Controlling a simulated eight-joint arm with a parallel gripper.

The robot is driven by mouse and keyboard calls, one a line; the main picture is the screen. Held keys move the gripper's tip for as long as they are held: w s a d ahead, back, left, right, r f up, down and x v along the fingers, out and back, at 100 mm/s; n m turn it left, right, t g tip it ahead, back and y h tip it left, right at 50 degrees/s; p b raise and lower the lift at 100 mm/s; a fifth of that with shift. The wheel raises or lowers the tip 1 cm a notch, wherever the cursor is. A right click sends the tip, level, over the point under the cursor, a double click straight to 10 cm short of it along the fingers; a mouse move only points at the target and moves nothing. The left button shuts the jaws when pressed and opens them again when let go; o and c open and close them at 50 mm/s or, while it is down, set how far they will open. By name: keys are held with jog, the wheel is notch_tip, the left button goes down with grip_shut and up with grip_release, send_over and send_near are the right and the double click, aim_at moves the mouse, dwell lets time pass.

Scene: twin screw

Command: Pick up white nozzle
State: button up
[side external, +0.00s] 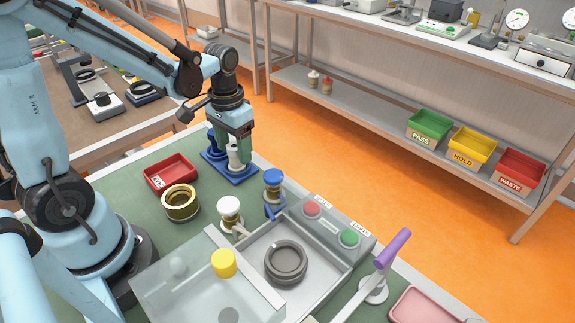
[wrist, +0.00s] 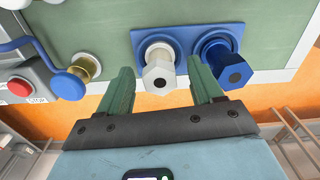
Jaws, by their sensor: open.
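The white nozzle (side external: 235,160) stands upright in a blue holder plate (side external: 243,181) at the far corner of the green table. In the wrist view the white nozzle (wrist: 158,72) shows its hexagonal end with a dark hole, beside a blue nozzle (wrist: 225,68) in the same holder (wrist: 142,40). My gripper (side external: 235,147) points down over the white nozzle. Its green fingers are open, one on each side of it in the wrist view (wrist: 159,76). I see gaps there on both sides. The right finger lies between the white and blue nozzles.
A red tray (side external: 157,178) and a brass ring (side external: 180,207) lie left of the holder. A blue-capped valve (side external: 273,180), a white-capped valve (side external: 229,206) and a button box (side external: 330,224) stand nearer. A clear cover with a yellow knob (side external: 223,262) is in front.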

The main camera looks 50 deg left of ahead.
jog(key=shift+f, duration=0.4)
jog(key=c, duration=1.1)
jog(key=shift+o, duration=0.2)
jog(key=shift+r, duration=0.15)
